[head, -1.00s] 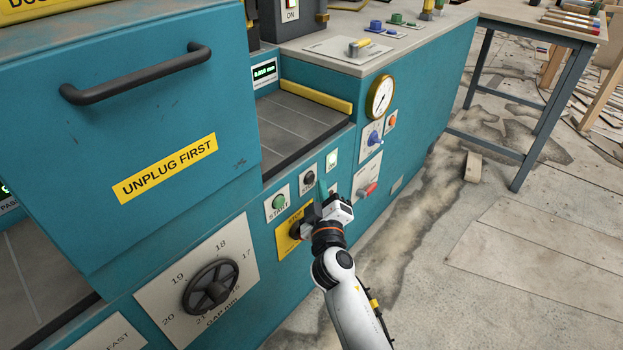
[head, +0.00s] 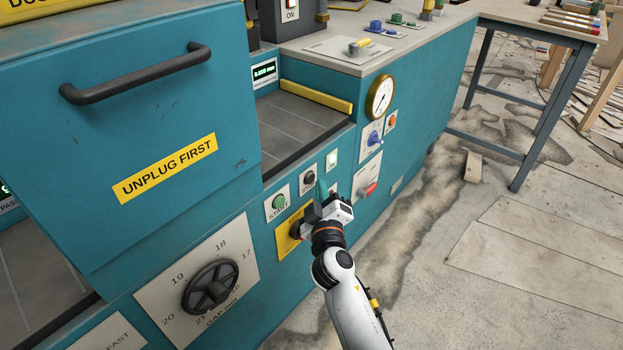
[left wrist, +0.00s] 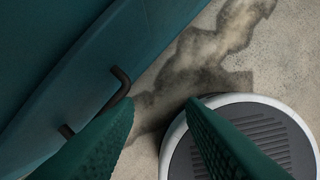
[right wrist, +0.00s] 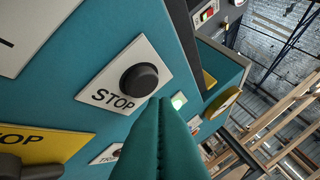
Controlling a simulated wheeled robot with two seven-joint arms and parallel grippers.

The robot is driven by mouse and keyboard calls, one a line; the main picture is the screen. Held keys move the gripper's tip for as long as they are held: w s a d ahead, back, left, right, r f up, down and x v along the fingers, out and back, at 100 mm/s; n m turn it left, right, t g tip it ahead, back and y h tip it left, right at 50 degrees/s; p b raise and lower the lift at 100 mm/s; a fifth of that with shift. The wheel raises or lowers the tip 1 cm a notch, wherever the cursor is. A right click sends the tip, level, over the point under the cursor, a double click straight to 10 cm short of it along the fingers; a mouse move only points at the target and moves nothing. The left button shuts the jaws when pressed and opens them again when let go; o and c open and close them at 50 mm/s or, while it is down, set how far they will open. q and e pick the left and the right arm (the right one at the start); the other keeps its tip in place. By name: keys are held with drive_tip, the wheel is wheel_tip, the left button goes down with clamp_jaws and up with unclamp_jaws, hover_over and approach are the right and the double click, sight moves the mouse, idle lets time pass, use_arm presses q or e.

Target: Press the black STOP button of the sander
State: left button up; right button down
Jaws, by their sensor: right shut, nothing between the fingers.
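The black STOP button (head: 308,177) of the teal sander sits on a white plate just right of the green START button (head: 278,202). In the right wrist view the black STOP button (right wrist: 138,80) stands out from its labelled plate. My right gripper (head: 322,188) is shut and empty, its tips just below and right of the button in the head view. In the right wrist view its teal fingertips (right wrist: 165,102) lie beside the button's lower right; I cannot tell whether they touch the plate. My left gripper (left wrist: 160,104) is open and empty, seen only in the left wrist view.
A yellow STOP plate (head: 290,238) with a dark knob is below, partly hidden by my right gripper. A lit white button (head: 331,160), a red-handled switch (head: 369,189) and a handwheel (head: 211,288) are nearby.

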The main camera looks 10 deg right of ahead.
use_arm(q)
drive_tip(key=shift+v, duration=1.05)
use_arm(e)
drive_tip(key=shift+w+a, duration=0.25)
drive_tip(key=shift+w, duration=0.05)
use_arm(q)
drive_tip(key=shift+s+f, duration=0.1)
drive_tip(key=shift+a+r+b, duration=0.1)
drive_tip(key=shift+r+b, duration=0.15)
drive_tip(key=shift+b, duration=0.1)
use_arm(e)
drive_tip(key=shift+w+a, duration=0.1)
drive_tip(key=shift+w, duration=0.05)
use_arm(q)
drive_tip(key=shift+r, duration=0.3)
use_arm(e)
drive_tip(key=shift+a, duration=0.1)
use_arm(q)
drive_tip(key=shift+s+r, duration=0.15)
drive_tip(key=shift+r, duration=0.1)
use_arm(e)
drive_tip(key=shift+w+a, duration=0.1)
drive_tip(key=shift+w, duration=0.1)
